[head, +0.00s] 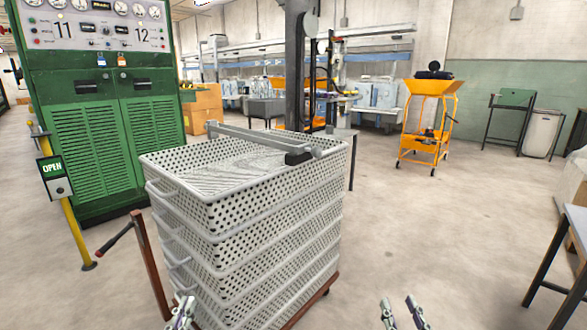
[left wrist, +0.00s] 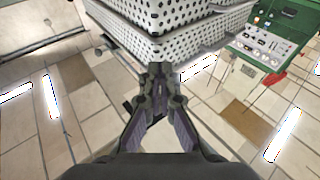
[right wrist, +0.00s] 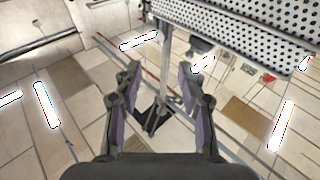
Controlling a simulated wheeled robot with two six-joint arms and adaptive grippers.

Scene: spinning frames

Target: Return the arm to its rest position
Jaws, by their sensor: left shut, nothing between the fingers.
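My left gripper (head: 181,312) is at the bottom edge of the head view, in front of the lower left part of the crate stack. In the left wrist view its fingertips (left wrist: 160,74) meet with nothing between them. My right gripper (head: 404,312) is at the bottom edge, right of the stack, over bare floor. In the right wrist view its fingers (right wrist: 157,78) stand wide apart and empty. Most of both arms is out of the head view.
A stack of white perforated crates (head: 265,222) on a reddish trolley (head: 150,265) stands close in front. A green machine cabinet (head: 100,120) and a yellow post with an OPEN box (head: 56,178) are left. A table (head: 578,225) is at right. Floor between is free.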

